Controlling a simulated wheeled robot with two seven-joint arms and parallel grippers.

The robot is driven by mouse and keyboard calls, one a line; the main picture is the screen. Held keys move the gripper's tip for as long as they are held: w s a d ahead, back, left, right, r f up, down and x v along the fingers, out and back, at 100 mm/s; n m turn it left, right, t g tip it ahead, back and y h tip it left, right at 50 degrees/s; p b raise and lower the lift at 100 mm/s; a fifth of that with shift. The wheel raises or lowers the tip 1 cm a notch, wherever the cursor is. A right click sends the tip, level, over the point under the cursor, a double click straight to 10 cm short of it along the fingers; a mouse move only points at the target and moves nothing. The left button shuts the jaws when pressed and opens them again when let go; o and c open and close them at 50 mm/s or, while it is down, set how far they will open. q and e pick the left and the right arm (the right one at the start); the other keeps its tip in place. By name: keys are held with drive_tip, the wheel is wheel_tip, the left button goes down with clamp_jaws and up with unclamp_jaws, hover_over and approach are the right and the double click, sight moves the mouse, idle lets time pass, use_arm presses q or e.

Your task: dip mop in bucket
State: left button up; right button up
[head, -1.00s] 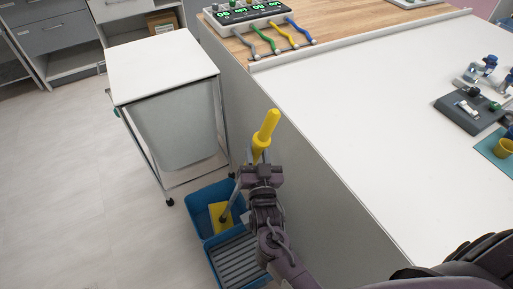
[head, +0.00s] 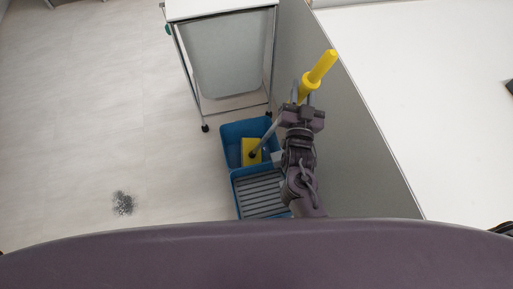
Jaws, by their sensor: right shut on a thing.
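The mop has a yellow grip (head: 320,68) at its upper end and a grey shaft (head: 268,135). Its yellow head (head: 249,150) is inside the far compartment of the blue bucket (head: 229,134), as seen from above. I cannot tell how deep the head sits or whether it touches the bottom. My right gripper (head: 303,102) is shut on the mop handle just below the yellow grip, and the mop leans toward the right. My arm hides part of the bucket's right side. My left gripper is not in view.
The bucket's near compartment has a grey slatted wringer (head: 262,194). A white-topped cart (head: 225,70) stands behind the bucket. The white counter (head: 420,90) and its side panel rise close on the right. A small grey patch of debris (head: 123,203) lies on the open floor at left.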

drive_tip(key=shift+r, duration=0.15)
wheel_tip(320, 180, up, 23)
drive_tip(key=p, duration=2.1)
idle(2.1)
wheel_tip(320, 180, up, 4)
drive_tip(key=p, duration=0.3)
idle(0.4)
idle(0.5)
